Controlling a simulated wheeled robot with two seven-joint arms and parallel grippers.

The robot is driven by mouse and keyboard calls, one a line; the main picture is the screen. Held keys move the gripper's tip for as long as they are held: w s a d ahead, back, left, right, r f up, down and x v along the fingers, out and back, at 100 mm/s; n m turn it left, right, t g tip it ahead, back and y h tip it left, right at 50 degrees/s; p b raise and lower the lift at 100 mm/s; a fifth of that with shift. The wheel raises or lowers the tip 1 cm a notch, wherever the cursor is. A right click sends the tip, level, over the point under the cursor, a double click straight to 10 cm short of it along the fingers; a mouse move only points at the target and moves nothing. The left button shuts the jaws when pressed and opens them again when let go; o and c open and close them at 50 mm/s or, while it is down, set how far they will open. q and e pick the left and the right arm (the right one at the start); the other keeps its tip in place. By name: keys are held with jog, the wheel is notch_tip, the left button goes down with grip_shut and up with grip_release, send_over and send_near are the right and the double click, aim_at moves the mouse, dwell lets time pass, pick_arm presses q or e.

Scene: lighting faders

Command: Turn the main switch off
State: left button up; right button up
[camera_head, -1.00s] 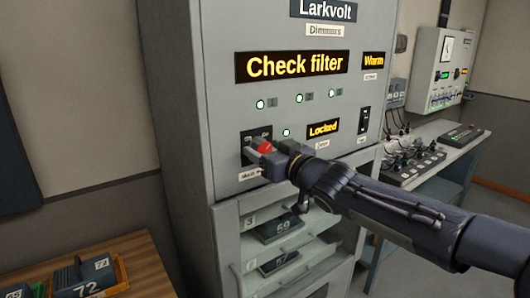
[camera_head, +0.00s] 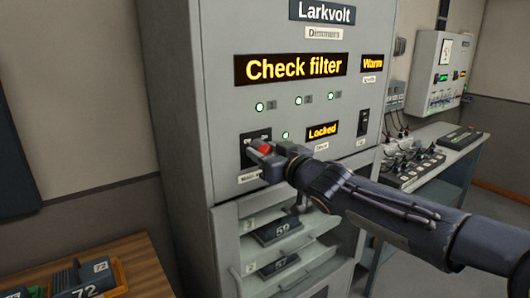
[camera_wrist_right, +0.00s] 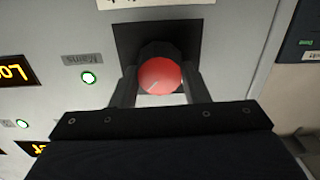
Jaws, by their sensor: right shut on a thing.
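The main switch is a red knob (camera_head: 262,149) on a black square plate (camera_head: 249,138) low on the left of the grey Larkvolt cabinet's front. The label under the plate is partly hidden. My left gripper is not in view.
The cabinet (camera_head: 225,110) shows "Check filter", "Warm" and "Locked" displays and several green lamps. A lamp marked Mains (camera_wrist_right: 89,77) is lit. Below, open shelves hold numbered modules (camera_head: 279,231). A wooden table (camera_head: 140,262) stands left; a console bench stands right.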

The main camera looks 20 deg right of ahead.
jog(key=n, duration=0.4)
jog(key=shift+f+b, duration=0.1)
jog(key=shift+b, duration=0.3)
jog(key=n, duration=0.2)
jog(key=n+b, duration=0.1)
jog(key=n, duration=0.2)
jog(key=shift+s+a+f, duration=0.1)
jog(key=shift+a, duration=0.05)
jog(key=shift+f+n+b, duration=0.1)
jog(key=shift+n+b, duration=0.65)
jog(key=shift+n, duration=3.45)
jog(key=o, duration=1)
jog(key=shift+c, duration=0.2)
jog(key=shift+s, duration=0.1)
